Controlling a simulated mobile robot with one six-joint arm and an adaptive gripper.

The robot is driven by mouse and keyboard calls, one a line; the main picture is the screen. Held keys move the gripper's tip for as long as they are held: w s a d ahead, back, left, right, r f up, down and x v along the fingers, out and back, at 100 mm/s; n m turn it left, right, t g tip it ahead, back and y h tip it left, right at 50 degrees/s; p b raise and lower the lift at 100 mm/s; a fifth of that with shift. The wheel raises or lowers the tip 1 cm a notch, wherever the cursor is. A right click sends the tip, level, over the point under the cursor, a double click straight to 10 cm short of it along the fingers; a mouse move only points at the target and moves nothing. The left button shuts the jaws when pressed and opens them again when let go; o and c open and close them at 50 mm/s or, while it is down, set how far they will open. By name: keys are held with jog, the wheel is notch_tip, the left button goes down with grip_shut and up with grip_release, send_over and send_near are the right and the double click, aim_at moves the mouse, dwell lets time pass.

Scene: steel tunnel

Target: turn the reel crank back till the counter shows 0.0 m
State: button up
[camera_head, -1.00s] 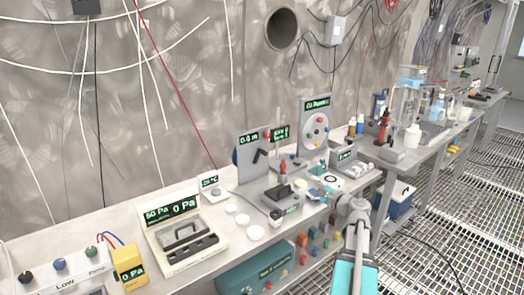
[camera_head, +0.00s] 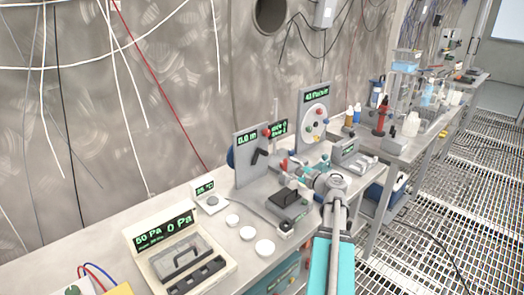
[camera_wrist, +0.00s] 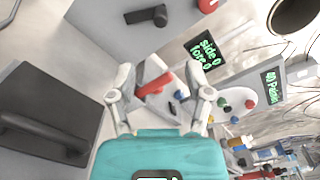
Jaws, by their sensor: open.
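The reel panel (camera_head: 245,172) stands upright on the bench, with a green counter (camera_head: 246,138) at its top that appears to read 0.0 m, though the digits are small. The black crank (camera_head: 259,155) is on its front face; in the wrist view the black crank (camera_wrist: 147,16) shows at the top edge. Part of a blue reel (camera_head: 230,158) shows behind the panel. In the head view my gripper (camera_head: 288,169) is right of the panel, partly hidden by my wrist.
A red knob (camera_head: 267,132) sits at the panel's right edge, near a small green display (camera_head: 278,129). A dial panel (camera_head: 314,120) stands to the right. A dark-topped box (camera_head: 284,198) lies in front. A pressure case (camera_head: 178,252) and white discs (camera_head: 248,233) lie left.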

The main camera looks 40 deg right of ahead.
aim_at(267, 154)
jog(key=shift+w, duration=0.25)
dwell(0.3)
jog(key=w, duration=0.4)
jog(key=w+a, duration=0.1)
jog(key=w, duration=0.8)
jog(key=shift+w+a, duration=0.15)
jog(key=shift+w, duration=0.15)
jog(key=shift+c, duration=0.2)
grip_shut()
